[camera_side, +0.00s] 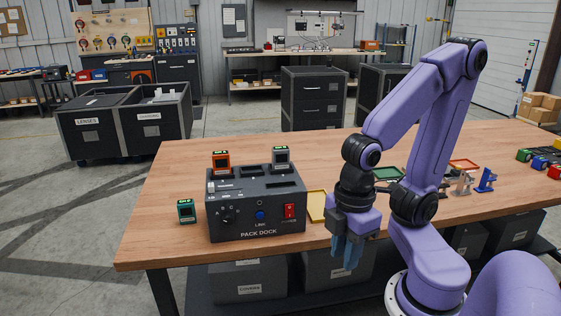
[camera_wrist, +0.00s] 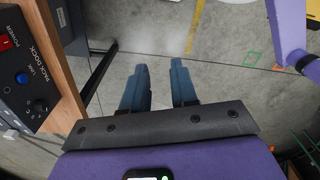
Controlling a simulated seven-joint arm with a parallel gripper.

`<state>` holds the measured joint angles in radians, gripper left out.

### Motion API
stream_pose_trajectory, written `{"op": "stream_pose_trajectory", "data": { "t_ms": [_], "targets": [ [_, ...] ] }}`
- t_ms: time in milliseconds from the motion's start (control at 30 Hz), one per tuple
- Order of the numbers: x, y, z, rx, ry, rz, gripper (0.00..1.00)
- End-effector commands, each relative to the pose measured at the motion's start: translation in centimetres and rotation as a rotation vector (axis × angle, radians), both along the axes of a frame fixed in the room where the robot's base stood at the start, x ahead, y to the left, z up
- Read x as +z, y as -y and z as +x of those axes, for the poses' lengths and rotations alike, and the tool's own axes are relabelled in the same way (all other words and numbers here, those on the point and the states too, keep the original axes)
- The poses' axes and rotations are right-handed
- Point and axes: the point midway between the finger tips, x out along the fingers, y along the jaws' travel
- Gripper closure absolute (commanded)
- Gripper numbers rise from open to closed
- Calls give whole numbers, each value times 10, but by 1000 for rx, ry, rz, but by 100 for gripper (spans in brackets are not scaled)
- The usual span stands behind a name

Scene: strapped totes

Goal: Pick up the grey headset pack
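The grey headset pack (camera_side: 281,158) stands upright in the right rear part of the dark pack dock (camera_side: 230,219), its small green-lit screen at the top. My gripper (camera_side: 347,262) points down in front of the table's front edge, right of the dock and lower than the pack, well apart from it. In the wrist view my gripper (camera_wrist: 159,72) has its two blue fingers spread with only floor between them. The dock (camera_wrist: 32,50) shows at the left of that view; the grey pack is not visible there.
An orange pack (camera_side: 221,160) stands in the dock's left rear, and a green pack (camera_side: 186,211) stands on the table (camera_side: 165,173) left of the dock. A yellow tray (camera_side: 316,206) lies right of the dock. Further right are green and red trays and small stands.

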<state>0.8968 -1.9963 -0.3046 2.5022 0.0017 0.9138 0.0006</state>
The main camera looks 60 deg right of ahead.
Motion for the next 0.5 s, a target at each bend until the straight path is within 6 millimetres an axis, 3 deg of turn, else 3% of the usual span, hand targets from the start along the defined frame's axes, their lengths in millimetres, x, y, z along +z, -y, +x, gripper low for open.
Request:
{"op": "stream_pose_trajectory", "data": {
  "t_ms": [33, 167, 500],
  "targets": [
    [0, 0, 0, 0, 0, 0, 54],
    [0, 0, 0, 0, 0, 0, 13],
    [1, -1, 3, -15, 3, 2, 13]
  ]
}}
